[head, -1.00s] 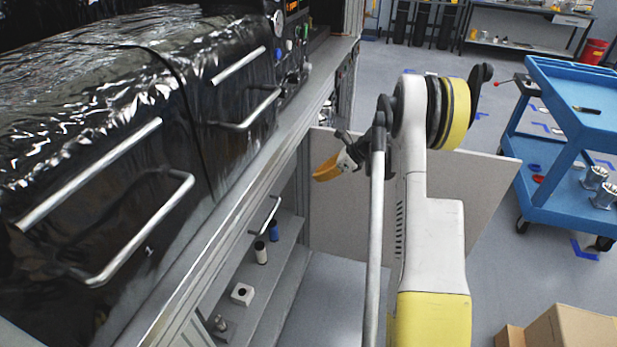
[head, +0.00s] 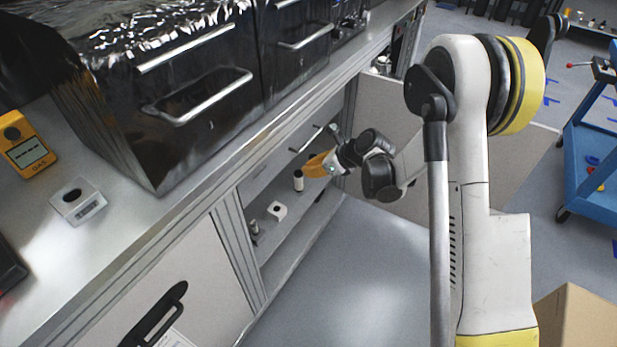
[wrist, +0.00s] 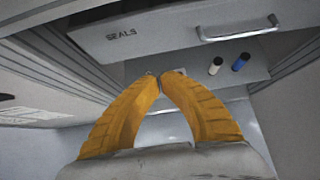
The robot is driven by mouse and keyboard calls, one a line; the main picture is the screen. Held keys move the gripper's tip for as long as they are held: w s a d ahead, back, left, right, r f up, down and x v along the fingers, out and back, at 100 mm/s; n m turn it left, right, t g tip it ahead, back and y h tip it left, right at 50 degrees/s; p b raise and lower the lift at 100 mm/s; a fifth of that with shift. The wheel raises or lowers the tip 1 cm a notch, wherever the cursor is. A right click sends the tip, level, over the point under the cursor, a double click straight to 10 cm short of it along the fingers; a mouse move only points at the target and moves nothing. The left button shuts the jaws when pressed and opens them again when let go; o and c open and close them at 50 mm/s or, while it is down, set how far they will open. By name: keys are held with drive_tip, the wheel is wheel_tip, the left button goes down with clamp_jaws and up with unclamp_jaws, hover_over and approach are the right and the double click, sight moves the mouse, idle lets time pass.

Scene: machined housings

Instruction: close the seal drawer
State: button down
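The seal drawer (wrist: 165,30), a grey front lettered SEALS with a pale bar handle (wrist: 240,32), spans the top of the wrist view. In the head view its handle (head: 306,140) shows inside the open cabinet under the counter. How far the drawer stands out is hard to tell. My gripper (wrist: 162,73) has orange fingers with the tips together and nothing visible between them. The tips appear just below the drawer front, left of the handle; contact cannot be judged. In the head view my gripper (head: 312,166) is at the cabinet opening, below the handle in the picture.
The cabinet door (head: 385,110) stands open behind my arm. A blue cart (head: 590,150) and a cardboard box (head: 585,320) stand right.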

sight(274, 164)
drive_tip(key=b+x, duration=0.1)
drive_tip(key=x, duration=0.3)
drive_tip(key=r+b+x, duration=0.1)
drive_tip(key=b+x, duration=0.1)
drive_tip(key=x, duration=0.2)
drive_tip(key=w+b+x, duration=0.1)
drive_tip(key=x, duration=0.3)
drive_tip(key=shift+w+a+r+b, duration=0.1)
drive_tip(key=shift+w+a+b, duration=0.05)
drive_tip(key=shift+a+b, duration=0.3)
drive_tip(key=shift+w+a+r, duration=0.15)
drive_tip(key=shift+w+a, duration=0.25)
drive_tip(key=shift+a, duration=0.15)
drive_tip(key=shift+w+a, duration=0.65)
drive_tip(key=shift+a, duration=0.2)
drive_tip(key=shift+w+a+r, duration=0.1)
drive_tip(key=shift+r, duration=0.1)
